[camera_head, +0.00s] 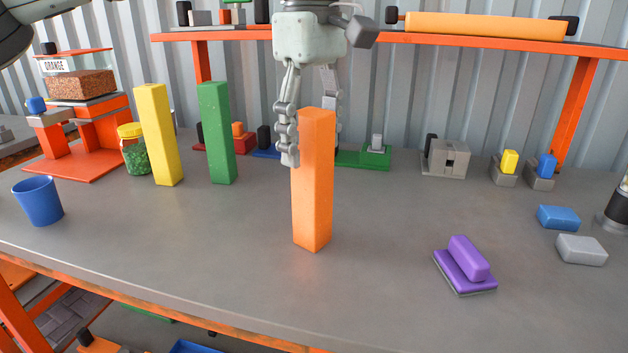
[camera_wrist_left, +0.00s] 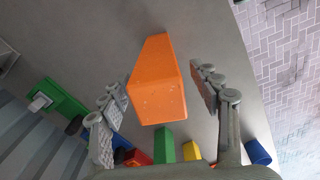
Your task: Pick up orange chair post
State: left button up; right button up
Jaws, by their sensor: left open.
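The orange chair post (camera_head: 313,205) stands upright on the grey table near the middle. My left gripper (camera_head: 309,140) points down over its upper part, open. One finger is at the post's left side; the other is partly hidden behind the post. In the left wrist view the orange post (camera_wrist_left: 158,88) lies between the two spread fingers of my left gripper (camera_wrist_left: 161,84), with a visible gap on each side. My right gripper is not in view.
A yellow post (camera_head: 158,135) and a green post (camera_head: 216,133) stand to the left. A blue cup (camera_head: 38,201) is at the far left, and a purple block tool (camera_head: 467,267) lies front right. An orange shelf (camera_head: 590,50) spans the back. Table around the orange post is clear.

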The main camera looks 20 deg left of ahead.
pick_arm(q)
jog(key=shift+f, duration=0.8)
jog(key=shift+c, duration=0.6)
grip_shut()
